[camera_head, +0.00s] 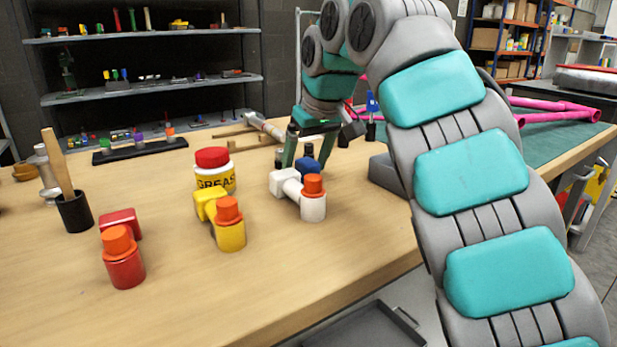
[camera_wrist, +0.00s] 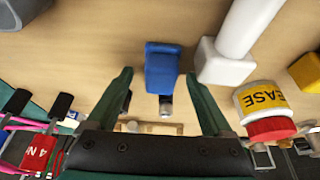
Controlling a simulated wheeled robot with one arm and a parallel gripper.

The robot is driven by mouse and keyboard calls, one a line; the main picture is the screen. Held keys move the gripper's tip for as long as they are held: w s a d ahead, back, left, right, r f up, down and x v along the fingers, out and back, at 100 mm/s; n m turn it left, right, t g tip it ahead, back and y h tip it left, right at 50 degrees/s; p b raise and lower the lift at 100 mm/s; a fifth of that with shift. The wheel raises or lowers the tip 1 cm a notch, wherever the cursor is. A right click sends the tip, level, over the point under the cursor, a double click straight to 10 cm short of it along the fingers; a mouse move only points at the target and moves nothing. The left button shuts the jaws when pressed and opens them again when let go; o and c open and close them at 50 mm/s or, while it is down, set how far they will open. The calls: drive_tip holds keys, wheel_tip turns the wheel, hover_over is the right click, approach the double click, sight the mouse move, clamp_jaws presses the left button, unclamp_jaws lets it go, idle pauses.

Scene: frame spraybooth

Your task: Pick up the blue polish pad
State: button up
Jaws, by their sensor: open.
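The blue polish pad (camera_head: 307,168) is a small blue block on the wooden table, just behind a white piece with an orange cap. In the wrist view the blue pad (camera_wrist: 162,68) is centred, with a small dark and grey part at its lower end. My gripper (camera_head: 304,158) is open and points down over the pad. In the wrist view its two green fingers (camera_wrist: 158,76) stand on either side of the pad, with gaps to both. Nothing is held. Whether the fingertips are down at the pad's height is hard to tell.
The white piece (camera_head: 312,205) stands close to the pad. A grease tub (camera_head: 215,180), a yellow piece (camera_head: 230,235) and a red piece (camera_head: 125,270) stand to the left. A hammer (camera_head: 265,128) lies behind. A dark grey block (camera_head: 388,174) is to the right.

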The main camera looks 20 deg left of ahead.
clamp_jaws()
idle(0.7)
